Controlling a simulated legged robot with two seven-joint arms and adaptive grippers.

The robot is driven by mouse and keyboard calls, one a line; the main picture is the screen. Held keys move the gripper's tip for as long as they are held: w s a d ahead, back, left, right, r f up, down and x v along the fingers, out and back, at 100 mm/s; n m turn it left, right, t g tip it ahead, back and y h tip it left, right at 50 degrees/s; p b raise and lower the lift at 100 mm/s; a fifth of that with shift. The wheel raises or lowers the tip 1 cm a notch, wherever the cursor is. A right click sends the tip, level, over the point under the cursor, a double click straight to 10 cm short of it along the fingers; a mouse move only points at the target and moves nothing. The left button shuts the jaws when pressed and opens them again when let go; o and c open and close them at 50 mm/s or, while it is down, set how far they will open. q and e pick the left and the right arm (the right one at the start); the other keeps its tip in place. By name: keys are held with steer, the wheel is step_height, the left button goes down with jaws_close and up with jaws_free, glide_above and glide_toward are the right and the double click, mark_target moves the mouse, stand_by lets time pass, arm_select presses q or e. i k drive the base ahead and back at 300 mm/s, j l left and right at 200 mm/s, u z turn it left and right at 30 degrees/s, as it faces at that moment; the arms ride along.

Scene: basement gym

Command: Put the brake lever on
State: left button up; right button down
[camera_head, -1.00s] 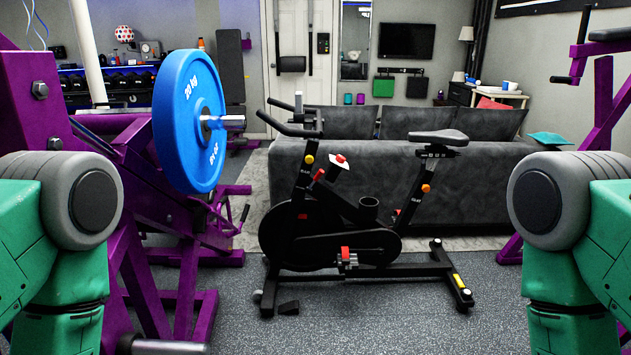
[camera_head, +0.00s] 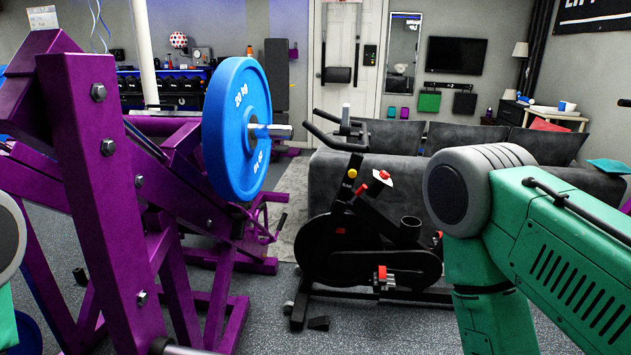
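A black exercise bike (camera_head: 335,250) stands upright on the floor near the middle of the view. A small red and white part (camera_head: 382,177) sits on its upper frame, with a red knob just below it. I cannot tell for sure which of these is the brake lever, or its setting. The bike's seat and rear are hidden behind my green and grey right arm. Only a grey joint and a bit of green of my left arm show at the left edge. Neither gripper is in view.
A purple weight machine (camera_head: 92,190) with a blue plate (camera_head: 229,130) stands close on the left, its bar end pointing toward the bike. A grey sofa (camera_head: 330,175) stands behind the bike. Some grey floor is clear in front of the bike.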

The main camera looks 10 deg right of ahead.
mark_target(364, 187)
steer(key=i+l+u, duration=0.35)
steer(key=l, duration=0.3)
steer(key=i+l+u, duration=0.15)
steer(key=l, duration=0.25)
steer(key=i+l+u, duration=0.2)
steer(key=l, duration=0.2)
steer(key=i+l+u, duration=0.15)
steer(key=l, duration=0.25)
